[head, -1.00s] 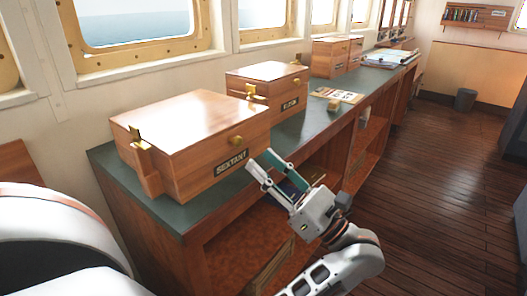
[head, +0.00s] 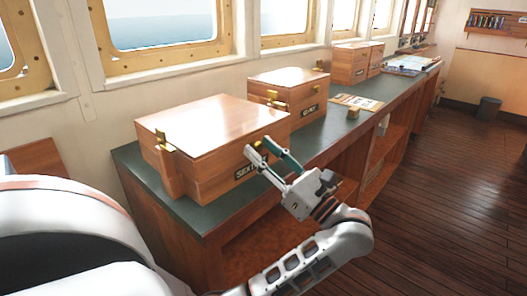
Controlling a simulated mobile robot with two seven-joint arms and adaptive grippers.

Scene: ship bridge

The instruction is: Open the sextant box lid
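The wooden sextant box (head: 205,165) stands on the green counter top, with its lid (head: 210,118) shut. A brass fitting (head: 163,142) is on its left side, and a brass knob (head: 257,145) is on its front. The dark SEXTANT label (head: 242,173) is partly hidden by my gripper. I cannot tell whether the fingers touch the box or the knob. My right gripper is not in view.
A second, similar box (head: 292,93) stands behind, and more boxes (head: 355,64) stand farther along the counter (head: 190,212). A booklet (head: 357,102) and a small brass block (head: 353,113) lie on the counter. The wooden floor (head: 440,190) at right is clear.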

